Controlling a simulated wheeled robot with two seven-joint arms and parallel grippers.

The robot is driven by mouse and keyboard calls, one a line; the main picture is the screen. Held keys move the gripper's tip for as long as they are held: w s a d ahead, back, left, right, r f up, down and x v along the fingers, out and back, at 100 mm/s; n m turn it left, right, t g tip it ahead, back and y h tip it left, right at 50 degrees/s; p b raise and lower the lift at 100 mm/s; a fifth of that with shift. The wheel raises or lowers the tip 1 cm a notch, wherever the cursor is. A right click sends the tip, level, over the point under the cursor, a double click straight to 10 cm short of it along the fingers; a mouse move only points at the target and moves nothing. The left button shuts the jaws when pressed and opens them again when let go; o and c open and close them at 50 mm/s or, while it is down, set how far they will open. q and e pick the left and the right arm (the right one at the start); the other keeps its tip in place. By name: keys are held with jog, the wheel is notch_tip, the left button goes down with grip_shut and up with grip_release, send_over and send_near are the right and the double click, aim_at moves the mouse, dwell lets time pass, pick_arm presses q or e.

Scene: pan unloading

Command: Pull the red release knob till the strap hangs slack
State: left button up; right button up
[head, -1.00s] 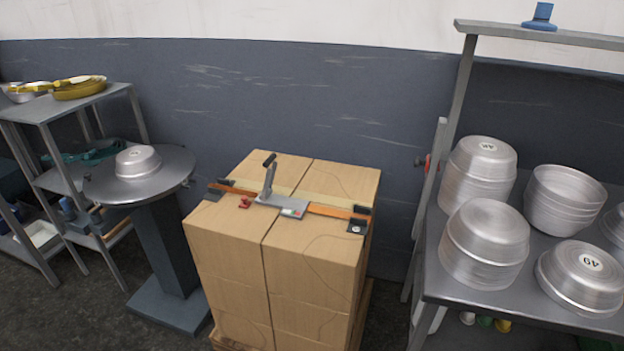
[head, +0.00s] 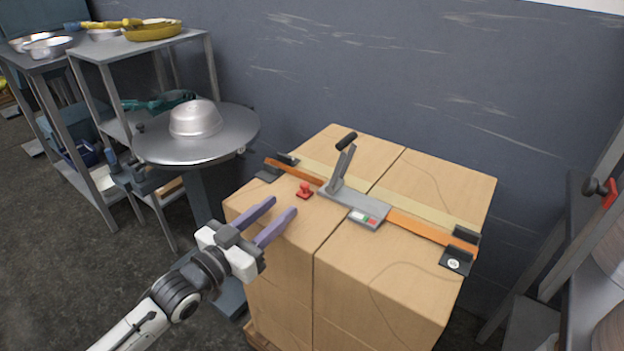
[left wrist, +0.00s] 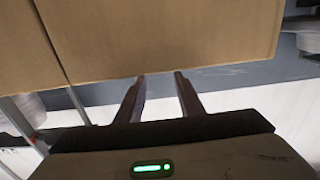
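The red release knob (head: 305,190) stands on top of the cardboard boxes (head: 290,225), left of the grey tensioner (head: 352,203) with its raised black-tipped lever. The orange strap (head: 420,228) runs across the box tops through the tensioner, between black corner protectors, and looks taut. My left gripper (head: 284,206) is open and empty, short of the knob at the near left edge of the boxes. In the left wrist view its two fingers (left wrist: 160,75) are apart, with a box side before them; the knob is not in that view. My right gripper is not in view.
A round grey table (head: 235,135) with an upturned metal pan (head: 195,119) stands left of the boxes. Shelves (head: 140,45) with pans are behind it. A metal rack (head: 575,250) stands at the right. Dark floor is open at the lower left.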

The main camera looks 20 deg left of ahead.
aim_at(302, 188)
pick_arm(q)
jog(key=b+x, duration=0.1)
jog(key=x, duration=0.8)
jog(key=shift+w+d+b, duration=0.1)
jog(key=shift+b, duration=0.25)
jog(key=shift+w+d, duration=0.1)
jog(key=shift+w, duration=0.3)
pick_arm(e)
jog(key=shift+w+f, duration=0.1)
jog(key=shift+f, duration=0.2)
pick_arm(q)
jog(key=shift+c, duration=0.2)
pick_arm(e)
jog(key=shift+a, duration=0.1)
pick_arm(q)
jog(key=c, duration=0.7)
grip_shut()
